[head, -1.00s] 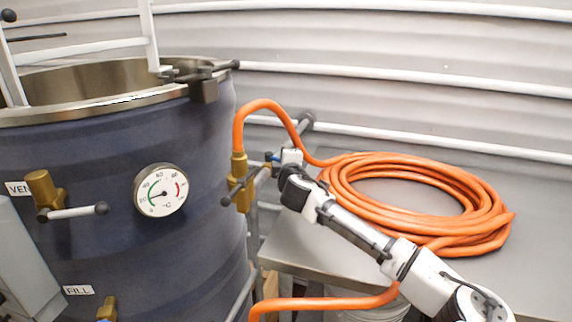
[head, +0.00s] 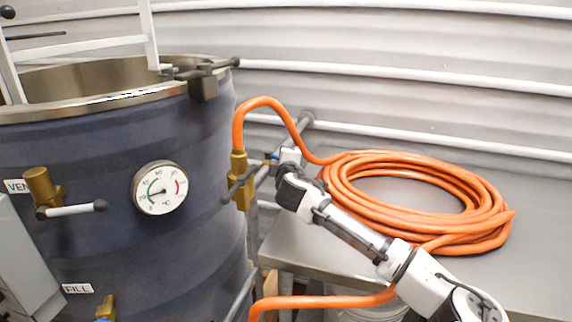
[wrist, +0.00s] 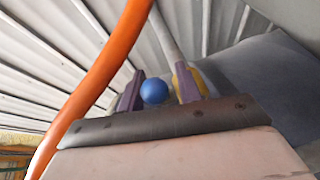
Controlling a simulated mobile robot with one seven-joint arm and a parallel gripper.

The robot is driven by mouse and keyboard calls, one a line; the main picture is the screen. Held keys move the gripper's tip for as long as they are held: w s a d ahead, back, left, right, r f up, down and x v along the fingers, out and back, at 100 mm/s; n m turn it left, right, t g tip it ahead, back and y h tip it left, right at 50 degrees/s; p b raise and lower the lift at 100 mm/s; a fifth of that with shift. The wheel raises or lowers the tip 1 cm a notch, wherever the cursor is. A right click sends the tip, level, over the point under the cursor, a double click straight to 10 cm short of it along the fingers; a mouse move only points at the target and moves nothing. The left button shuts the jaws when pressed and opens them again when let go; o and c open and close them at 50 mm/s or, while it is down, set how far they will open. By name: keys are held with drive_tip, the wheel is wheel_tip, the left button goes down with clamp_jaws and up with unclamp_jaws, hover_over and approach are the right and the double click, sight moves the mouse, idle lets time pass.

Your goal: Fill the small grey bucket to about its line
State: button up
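My gripper (head: 274,162) is beside the brass valve (head: 240,180) on the right side of the dark blue tank (head: 110,200). In the wrist view, the two purple-grey fingers of my gripper (wrist: 158,90) stand apart on either side of a blue ball knob (wrist: 154,91). A gap shows between the knob and the right finger. Brass (wrist: 188,78) shows behind the right finger. An orange hose (head: 268,104) runs from the valve to the table. A pale bucket-like container (head: 368,313) is partly visible under the table; its line and contents are hidden.
A coil of orange hose (head: 480,220) lies on the grey table (head: 275,240). The tank has a dial gauge (head: 160,188) and a vent valve (head: 42,188). Ribbed wall (head: 420,45) stands behind. Orange hose also passes close to my gripper in the wrist view (wrist: 105,65).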

drive_tip(key=s+d+r+b, duration=0.1)
drive_tip(key=s+r+b, duration=0.1)
drive_tip(key=s, duration=1.1)
drive_tip(key=shift+s+d+b, duration=0.2)
drive_tip(key=shift+d+b, duration=0.05)
drive_tip(key=shift+b, duration=0.25)
drive_tip(key=shift+a, duration=0.1)
